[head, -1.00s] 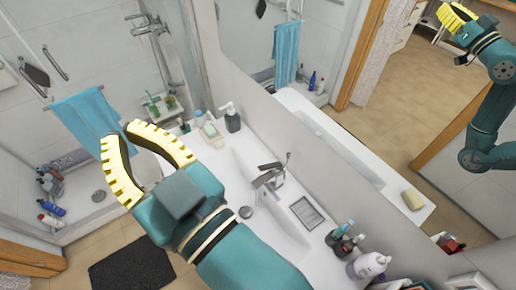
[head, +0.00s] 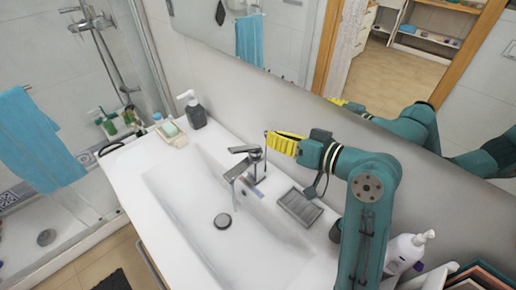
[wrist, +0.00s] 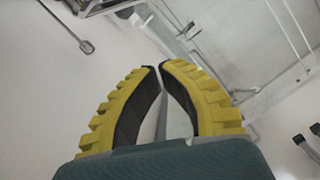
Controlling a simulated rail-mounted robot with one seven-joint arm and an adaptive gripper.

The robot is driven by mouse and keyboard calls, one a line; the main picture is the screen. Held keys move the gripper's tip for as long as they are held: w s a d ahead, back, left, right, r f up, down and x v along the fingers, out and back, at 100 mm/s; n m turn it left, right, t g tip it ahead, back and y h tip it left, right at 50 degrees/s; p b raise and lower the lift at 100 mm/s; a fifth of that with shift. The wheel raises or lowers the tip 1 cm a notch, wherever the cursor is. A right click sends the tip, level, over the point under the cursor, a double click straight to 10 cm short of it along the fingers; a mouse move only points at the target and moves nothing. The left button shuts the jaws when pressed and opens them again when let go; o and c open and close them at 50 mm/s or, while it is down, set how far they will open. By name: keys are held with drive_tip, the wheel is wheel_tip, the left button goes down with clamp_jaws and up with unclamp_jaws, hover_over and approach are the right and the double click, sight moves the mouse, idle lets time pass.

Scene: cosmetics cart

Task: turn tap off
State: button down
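The chrome tap (head: 240,172) stands at the back edge of the white basin. Its flat lever (head: 243,149) points left, above the spout. A thin upright rod rises behind the tap. The tap is not clearly identifiable there.
A grey soap dish (head: 299,207) lies right of the tap. A white bottle (head: 405,252) is at the right. The mirror wall is close behind my gripper. The space over the basin (head: 190,205) is clear.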

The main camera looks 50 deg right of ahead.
hover_over(243, 150)
drive_tip(key=d, duration=0.2)
drive_tip(key=shift+a+f, duration=0.1)
drive_tip(key=shift+f, duration=0.8)
drive_tip(key=f, duration=0.1)
drive_tip(key=a+f, duration=0.1)
drive_tip(key=shift+a+f, duration=0.2)
drive_tip(key=shift+f, duration=0.15)
drive_tip(key=shift+a+f, duration=0.2)
drive_tip(key=shift+f, duration=0.25)
